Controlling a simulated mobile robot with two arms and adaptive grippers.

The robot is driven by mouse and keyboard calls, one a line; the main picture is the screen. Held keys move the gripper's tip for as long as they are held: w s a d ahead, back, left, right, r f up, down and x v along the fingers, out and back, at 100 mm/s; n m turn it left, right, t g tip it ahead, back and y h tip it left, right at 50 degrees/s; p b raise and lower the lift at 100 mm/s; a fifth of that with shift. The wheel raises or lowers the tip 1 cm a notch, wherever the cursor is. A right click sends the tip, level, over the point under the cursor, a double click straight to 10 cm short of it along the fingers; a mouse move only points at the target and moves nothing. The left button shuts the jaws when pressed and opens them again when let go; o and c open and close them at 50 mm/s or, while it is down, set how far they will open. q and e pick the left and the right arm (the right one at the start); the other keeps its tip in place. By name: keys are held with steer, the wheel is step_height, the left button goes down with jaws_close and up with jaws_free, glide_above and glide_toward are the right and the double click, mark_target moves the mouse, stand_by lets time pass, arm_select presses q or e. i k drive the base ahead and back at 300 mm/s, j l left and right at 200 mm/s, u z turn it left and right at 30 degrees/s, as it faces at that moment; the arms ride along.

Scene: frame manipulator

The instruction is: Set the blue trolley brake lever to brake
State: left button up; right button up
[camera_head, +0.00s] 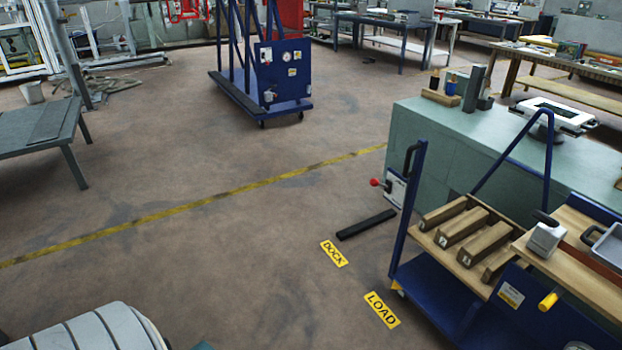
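A blue trolley (407,215) with wooden shelves stands at the right front. A yellow-ended handle (548,300) sticks out of its blue front panel beside a small label; I cannot tell whether this is the brake lever or which setting it is in. A lever with a red knob (376,182) sits on a white plate (396,188) near the green bench and the trolley's left post; its markings are too small to read. Another blue trolley (285,70) with an upright frame stands farther back.
Floor signs read DOCK (334,254) and LOAD (382,310), with a black bar (366,224) beside them. A green bench (440,140) stands behind the near trolley. A grey table (38,132) is at the left. The middle floor, crossed by a yellow line (190,206), is clear.

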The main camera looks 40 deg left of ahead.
mark_target(374, 181)
steer(key=u, duration=0.9)
steer(key=i+j+u, duration=0.1)
steer(key=i, duration=0.7)
steer(key=i+j+u, duration=0.1)
steer(key=i, duration=0.7)
steer(key=j, duration=0.1)
